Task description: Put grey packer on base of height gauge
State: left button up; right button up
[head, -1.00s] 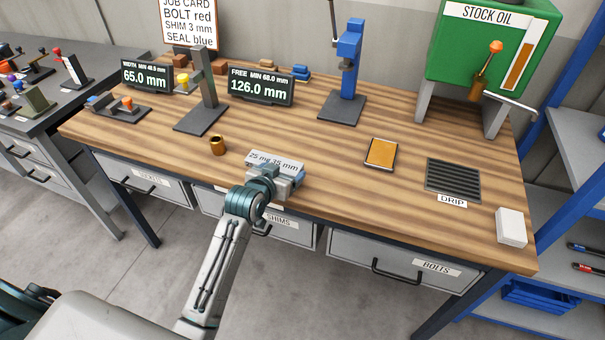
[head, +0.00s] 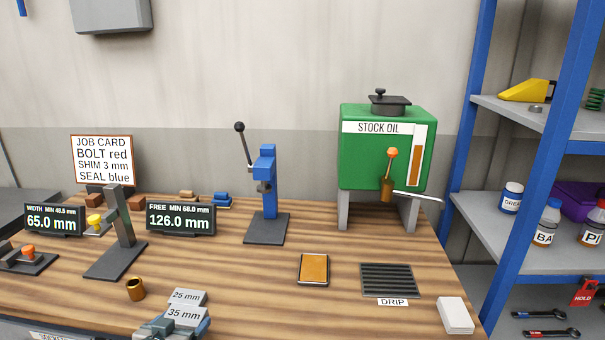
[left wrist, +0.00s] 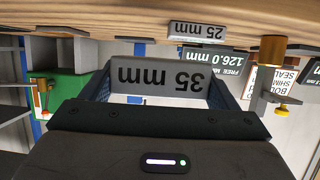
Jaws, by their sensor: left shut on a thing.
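A grey packer marked 35 mm (head: 184,314) is held in my left gripper (head: 176,325) at the bottom of the head view. In the left wrist view, which is upside down, this packer (left wrist: 160,82) sits between the two fingers. A second grey packer, marked 25 mm (head: 188,296), is just behind it; it also shows in the left wrist view (left wrist: 195,31). The height gauge (head: 122,220) has an upright post, a yellow knob and a bare flat dark base (head: 115,263), behind and left of my left gripper. My right gripper is not in view.
A brass cup (head: 135,289) stands between the gripper and the gauge base. The 126.0 mm display (head: 181,218) is right of the post. A blue press (head: 266,190), an orange pad (head: 313,269) and a drip grate (head: 390,280) are farther right.

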pick_arm(q)
jog(key=s+d+r+y, duration=0.1)
jog(key=d+r, duration=0.4)
jog(key=d, duration=0.3)
jog(key=shift+s+d+r+n, duration=0.15)
jog(key=shift+d+n, duration=0.25)
